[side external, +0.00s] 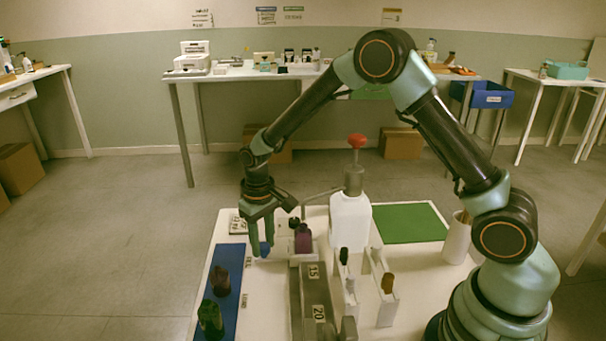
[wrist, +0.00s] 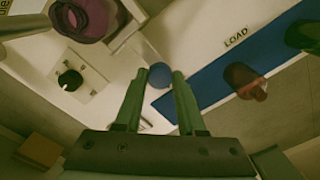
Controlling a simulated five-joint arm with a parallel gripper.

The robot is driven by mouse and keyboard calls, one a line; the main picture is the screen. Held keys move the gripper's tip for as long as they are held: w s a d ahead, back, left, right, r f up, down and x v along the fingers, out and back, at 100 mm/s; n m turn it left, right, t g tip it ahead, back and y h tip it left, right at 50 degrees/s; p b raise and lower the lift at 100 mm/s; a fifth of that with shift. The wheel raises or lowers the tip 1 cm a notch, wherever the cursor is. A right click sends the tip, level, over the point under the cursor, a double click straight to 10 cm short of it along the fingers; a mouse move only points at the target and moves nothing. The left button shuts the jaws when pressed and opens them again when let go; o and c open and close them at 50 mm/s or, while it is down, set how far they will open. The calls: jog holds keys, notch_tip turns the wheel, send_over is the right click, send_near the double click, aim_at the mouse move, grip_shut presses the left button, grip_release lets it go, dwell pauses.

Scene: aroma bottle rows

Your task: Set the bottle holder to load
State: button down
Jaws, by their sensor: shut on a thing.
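My gripper (side external: 259,246) points down at the left side of the white board and is shut on a round blue knob (side external: 265,249). In the wrist view, the knob (wrist: 160,75) sits between the fingertips (wrist: 163,76). The pale bottle holder (side external: 301,260) is just right of the knob, with a purple bottle (side external: 303,238) standing in it. The bottle's dark open top (wrist: 85,18) shows at the upper left of the wrist view. The word LOAD (wrist: 236,37) is printed beside the blue strip. How the knob joins the holder is hidden.
A dark red bottle (side external: 220,281) and a green bottle (side external: 210,319) stand on the blue strip (side external: 230,257). A white pump bottle (side external: 350,220) with a red top stands behind the grey block marked 15 and 20 (side external: 316,290). A green mat (side external: 408,223) is clear.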

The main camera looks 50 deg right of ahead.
dwell(0.5)
jog(key=s+a, duration=0.7)
jog(key=shift+s+a, duration=0.35)
jog(key=shift+a, duration=0.05)
jog(key=c, duration=0.5)
grip_release()
jog(key=shift+r, duration=0.1)
notch_tip(320, 180, up, 12)
